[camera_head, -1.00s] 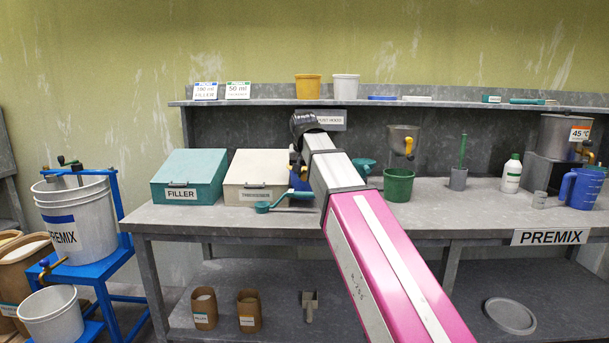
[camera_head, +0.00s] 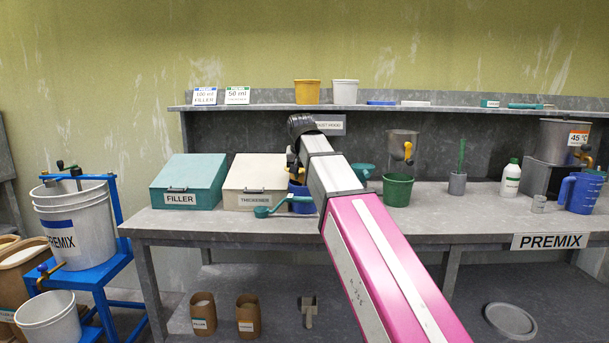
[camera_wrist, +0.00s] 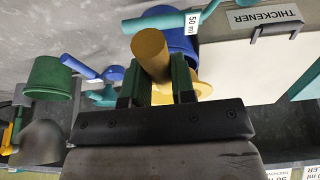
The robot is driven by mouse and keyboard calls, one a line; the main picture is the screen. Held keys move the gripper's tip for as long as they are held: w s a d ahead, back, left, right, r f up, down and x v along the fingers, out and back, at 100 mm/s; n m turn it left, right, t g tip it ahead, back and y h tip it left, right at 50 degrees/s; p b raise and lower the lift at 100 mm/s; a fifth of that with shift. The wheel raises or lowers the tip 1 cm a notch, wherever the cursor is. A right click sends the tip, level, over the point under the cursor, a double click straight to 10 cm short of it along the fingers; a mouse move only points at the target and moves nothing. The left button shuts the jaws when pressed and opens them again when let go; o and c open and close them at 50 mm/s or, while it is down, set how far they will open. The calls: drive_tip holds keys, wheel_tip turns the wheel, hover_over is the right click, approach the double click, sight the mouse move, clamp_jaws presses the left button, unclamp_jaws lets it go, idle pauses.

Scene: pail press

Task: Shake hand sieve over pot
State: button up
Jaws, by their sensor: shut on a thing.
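My gripper (camera_wrist: 158,92) is shut on a thick yellow handle (camera_wrist: 150,52), held between its green fingers. I cannot make out a sieve mesh; any sieve head is hidden from these views. In the wrist view a blue container (camera_wrist: 178,38) shows just beyond the handle. It also shows in the head view (camera_head: 302,190), beside the thickener box and partly behind my arm. I cannot tell whether it is the pot or joined to the handle. In the head view my arm hides most of the gripper.
A teal 50 ml scoop (camera_head: 262,212) lies before the white thickener box (camera_head: 253,176). The teal filler box (camera_head: 190,176) stands left. A green pot (camera_head: 397,190), grey cup (camera_head: 457,184) and blue jug (camera_head: 582,192) stand right. A grey shelf (camera_head: 430,106) runs above.

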drive_tip(key=shift+a, duration=0.55)
idle(4.2)
drive_tip(key=shift+r, duration=2.5)
